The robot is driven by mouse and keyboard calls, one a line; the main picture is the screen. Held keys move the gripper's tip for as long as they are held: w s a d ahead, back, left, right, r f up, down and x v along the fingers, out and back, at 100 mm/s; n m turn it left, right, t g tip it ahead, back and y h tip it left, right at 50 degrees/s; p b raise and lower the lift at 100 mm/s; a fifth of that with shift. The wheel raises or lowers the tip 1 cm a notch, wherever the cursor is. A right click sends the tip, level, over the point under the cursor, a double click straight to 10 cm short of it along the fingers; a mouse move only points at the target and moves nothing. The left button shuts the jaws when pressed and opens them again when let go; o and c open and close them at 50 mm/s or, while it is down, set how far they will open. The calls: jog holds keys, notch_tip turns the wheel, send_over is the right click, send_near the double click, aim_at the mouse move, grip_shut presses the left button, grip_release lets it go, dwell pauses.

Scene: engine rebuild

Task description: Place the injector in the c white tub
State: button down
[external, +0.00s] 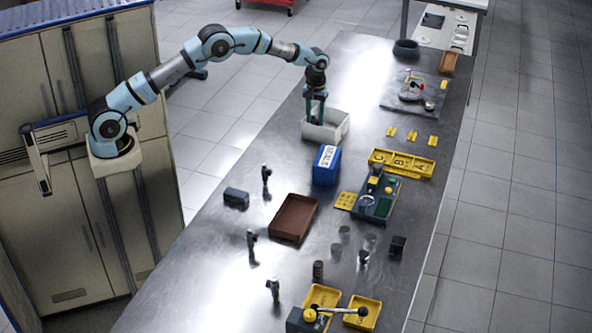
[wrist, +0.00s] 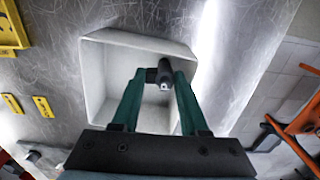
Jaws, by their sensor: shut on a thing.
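The white tub (external: 337,122) stands on the steel bench below my gripper (external: 315,119). In the wrist view the tub (wrist: 98,73) fills the middle, with its floor and walls visible behind the fingers. My gripper (wrist: 159,80) is shut on a small dark, cylindrical injector (wrist: 165,74), held between the green fingertips over the tub's opening. The external view hides the held injector behind the tub wall and fingers. I cannot tell whether it touches the tub's floor.
A blue labelled box (external: 326,167) stands just in front of the tub. Similar dark parts (external: 266,175) stand along the bench's left side, near a brown tray (external: 293,218). Yellow lettered bins (external: 402,164) are to the right. Bench space left of the tub is clear.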

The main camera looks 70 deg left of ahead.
aim_at(315, 119)
jog(key=shift+f, duration=0.15)
jog(key=c, duration=0.7)
grip_release()
notch_tip(315, 119, up, 12)
jog(key=b, duration=0.3)
jog(key=s+d+f+m, duration=0.1)
jog(key=s+f+m, duration=0.1)
jog(key=s, duration=1.1)
jog(key=s+d+f+m+t, duration=0.1)
jog(key=s+m, duration=0.3)
jog(key=s, duration=1)
jog(key=s+d+f+m, duration=0.1)
jog(key=s+f+m, duration=0.2)
jog(key=s, duration=1)
jog(key=shift+s+d+f+m+t, duration=0.2)
jog(key=shift+d+f+m+t, duration=0.15)
jog(key=shift+m, duration=0.25)
